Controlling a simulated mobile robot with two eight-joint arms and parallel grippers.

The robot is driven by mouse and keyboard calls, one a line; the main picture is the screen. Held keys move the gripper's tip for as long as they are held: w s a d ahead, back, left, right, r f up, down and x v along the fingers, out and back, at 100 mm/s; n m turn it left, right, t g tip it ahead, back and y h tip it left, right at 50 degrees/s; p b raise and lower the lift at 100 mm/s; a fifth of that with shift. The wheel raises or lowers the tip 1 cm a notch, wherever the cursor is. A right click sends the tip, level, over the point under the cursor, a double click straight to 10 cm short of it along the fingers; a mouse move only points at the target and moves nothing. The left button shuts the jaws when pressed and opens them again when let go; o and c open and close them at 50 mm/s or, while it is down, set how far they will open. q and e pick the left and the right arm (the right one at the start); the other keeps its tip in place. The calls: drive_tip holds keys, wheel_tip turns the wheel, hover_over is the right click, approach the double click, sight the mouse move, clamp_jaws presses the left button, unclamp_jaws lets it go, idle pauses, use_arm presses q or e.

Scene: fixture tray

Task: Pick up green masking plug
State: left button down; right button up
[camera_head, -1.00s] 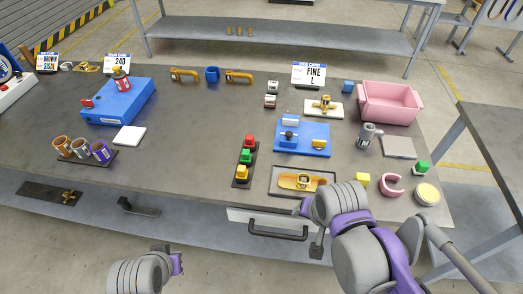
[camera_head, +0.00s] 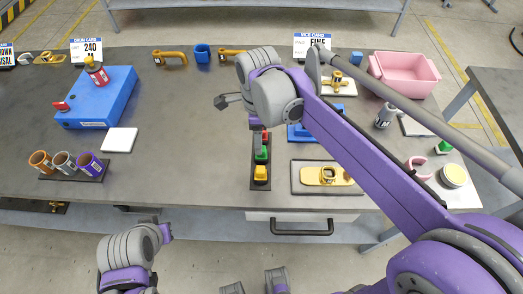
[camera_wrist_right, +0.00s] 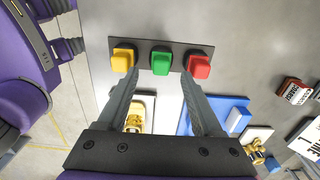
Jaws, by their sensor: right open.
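The green masking plug (camera_head: 261,154) stands on a black strip (camera_head: 258,185) between a red plug (camera_head: 265,136) and a yellow plug (camera_head: 260,173). In the right wrist view the green plug (camera_wrist_right: 161,62) is in the middle, with yellow (camera_wrist_right: 122,61) left and red (camera_wrist_right: 199,66) right. My right gripper (camera_wrist_right: 161,74) is open and empty, its two fingers pointing at the green plug, one toward each side. I see no contact. In the head view the arm hides its fingertips. My left gripper (camera_head: 166,233) is off the table's front edge; its fingers are unclear.
A blue fixture (camera_head: 297,133) and a tray with a yellow part (camera_head: 326,176) lie right of the strip. Another small green block (camera_head: 444,147) is at the far right, near a pink bin (camera_head: 404,84). The table left of the strip is clear up to the cups (camera_head: 88,163).

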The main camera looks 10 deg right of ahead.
drive_tip(key=shift+w+f, duration=0.1)
drive_tip(key=shift+f, duration=0.6)
drive_tip(key=shift+d+f, duration=0.2)
drive_tip(key=shift+f, duration=2.1)
drive_tip(key=c, duration=0.9)
